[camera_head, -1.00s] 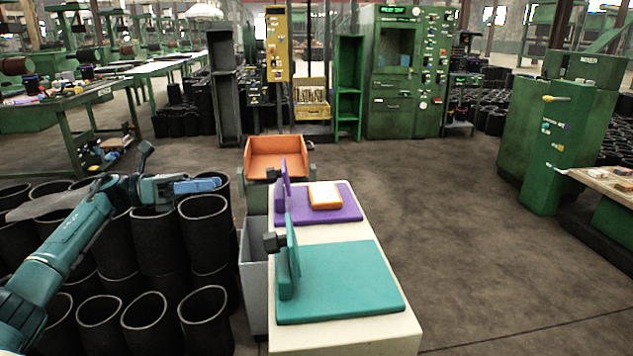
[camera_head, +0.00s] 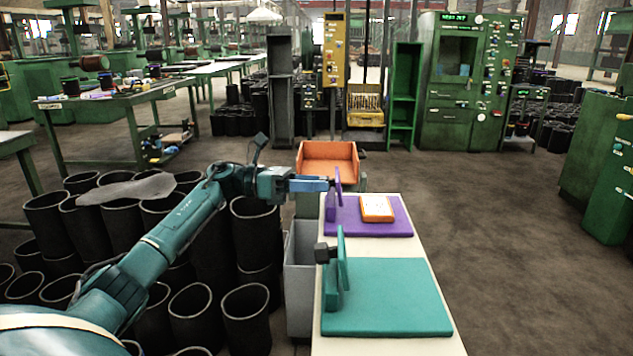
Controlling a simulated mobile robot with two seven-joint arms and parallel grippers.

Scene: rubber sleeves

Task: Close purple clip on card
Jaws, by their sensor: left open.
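The purple clip has a flat purple base (camera_head: 367,224) on the cream table and an upright purple flap (camera_head: 338,187) at its left edge, standing open. The orange-edged white card (camera_head: 377,208) lies flat on the purple base. My left gripper (camera_head: 326,185) reaches in from the left, with its blue fingers at the left side of the upright flap. They are open; whether they touch the flap I cannot tell. My right gripper is not in view.
A teal clip (camera_head: 386,297) with its flap upright stands nearer on the cream table (camera_head: 440,318). An orange bin (camera_head: 328,158) is behind the purple clip. A grey bin (camera_head: 301,275) and many black rubber sleeves (camera_head: 247,311) are left of the table. Floor to the right is clear.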

